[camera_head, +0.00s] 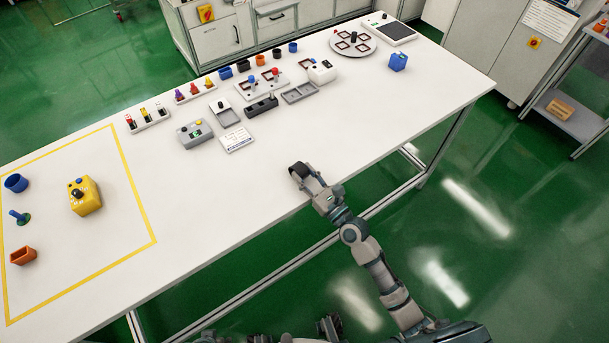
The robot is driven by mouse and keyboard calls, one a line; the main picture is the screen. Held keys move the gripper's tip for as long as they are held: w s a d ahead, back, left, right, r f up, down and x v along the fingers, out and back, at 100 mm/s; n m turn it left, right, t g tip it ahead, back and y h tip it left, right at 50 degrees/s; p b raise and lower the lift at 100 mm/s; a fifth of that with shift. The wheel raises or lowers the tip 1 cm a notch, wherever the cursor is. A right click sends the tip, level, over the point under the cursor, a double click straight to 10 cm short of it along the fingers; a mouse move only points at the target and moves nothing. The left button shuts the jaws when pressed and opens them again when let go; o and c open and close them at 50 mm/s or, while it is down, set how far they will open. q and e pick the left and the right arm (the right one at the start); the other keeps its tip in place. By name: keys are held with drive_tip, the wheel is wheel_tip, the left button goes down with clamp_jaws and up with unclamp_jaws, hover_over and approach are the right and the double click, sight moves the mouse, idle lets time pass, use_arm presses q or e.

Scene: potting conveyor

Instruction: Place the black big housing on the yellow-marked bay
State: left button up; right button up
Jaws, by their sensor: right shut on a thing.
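My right gripper (303,173) is over the front edge of the white table, near its middle. It is shut on a dark, round piece, which looks like the black big housing (297,169). The fingers partly hide it, and I cannot tell whether it touches the table. The yellow-marked bay (132,188) is a yellow outline on the table's left end, well left of the gripper. Dark parts at the bottom edge seem to be my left gripper (331,324), cut off by the frame; its jaws are unclear.
In the bay are a blue cup (16,183), a blue-green knob piece (20,217), an orange box (23,256) and a yellow control box (85,197). A grey box (195,133), a white card (236,139) and several parts line the back. The table between gripper and bay is clear.

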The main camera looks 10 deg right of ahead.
drive_tip(key=shift+a+f, duration=0.1)
drive_tip(key=shift+a, duration=0.1)
drive_tip(key=shift+d, duration=0.1)
drive_tip(key=shift+d+f, duration=0.1)
drive_tip(key=o, duration=1)
drive_tip(key=shift+d, duration=0.15)
drive_tip(key=shift+o, duration=0.2)
drive_tip(key=shift+a, duration=0.2)
